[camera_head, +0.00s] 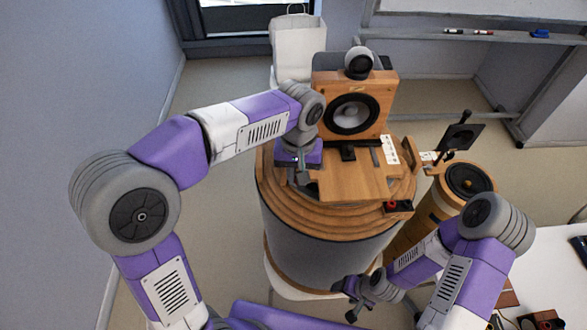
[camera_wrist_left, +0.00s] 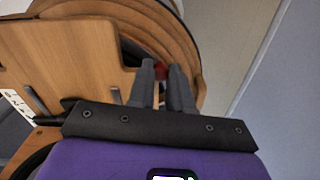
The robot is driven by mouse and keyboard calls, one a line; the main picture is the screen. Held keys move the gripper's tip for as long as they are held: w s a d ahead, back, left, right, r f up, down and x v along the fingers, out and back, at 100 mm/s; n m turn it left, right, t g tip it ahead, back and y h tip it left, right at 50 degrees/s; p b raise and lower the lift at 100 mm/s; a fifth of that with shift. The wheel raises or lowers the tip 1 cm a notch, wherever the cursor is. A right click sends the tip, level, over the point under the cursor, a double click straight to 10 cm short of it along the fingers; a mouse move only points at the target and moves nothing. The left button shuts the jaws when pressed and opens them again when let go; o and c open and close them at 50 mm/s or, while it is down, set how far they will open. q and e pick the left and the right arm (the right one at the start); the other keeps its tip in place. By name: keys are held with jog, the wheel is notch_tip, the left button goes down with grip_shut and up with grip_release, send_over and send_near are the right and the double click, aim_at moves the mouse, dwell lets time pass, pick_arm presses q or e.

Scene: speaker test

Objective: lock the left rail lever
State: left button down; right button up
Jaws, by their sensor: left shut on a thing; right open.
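The speaker (camera_head: 335,85), a wooden box with a dark round cone, stands at the back of a wooden board (camera_head: 350,182) on a round stepped stand (camera_head: 345,213). My left gripper (camera_head: 301,180) is at the left edge of the board, pointing down. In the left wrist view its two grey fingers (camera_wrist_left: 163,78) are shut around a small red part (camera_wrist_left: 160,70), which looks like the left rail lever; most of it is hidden. A black block with a red part (camera_head: 398,207) sits at the right edge of the stand. My right gripper (camera_head: 357,298) is open and empty, in front of the stand.
A smaller wooden cylinder with a speaker cone (camera_head: 466,179) stands to the right. A black plate on a stalk (camera_head: 462,136) is behind it. A white table (camera_head: 545,270) is at the lower right. The floor left of the stand is clear.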

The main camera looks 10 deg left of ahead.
pick_arm(q)
jog(key=n, duration=0.1)
jog(key=d+n, duration=0.1)
jog(key=n, duration=0.1)
jog(key=d+n+p, duration=0.1)
jog(key=n, duration=0.1)
jog(key=shift+w, duration=0.1)
jog(key=shift+n, duration=0.3)
dwell(0.4)
jog(key=c, duration=1)
grip_release()
jog(key=shift+c, duration=0.2)
jog(key=shift+r, duration=0.1)
notch_tip(320, 180, up, 8)
jog(key=p, duration=0.1)
jog(key=shift+f, duration=0.25)
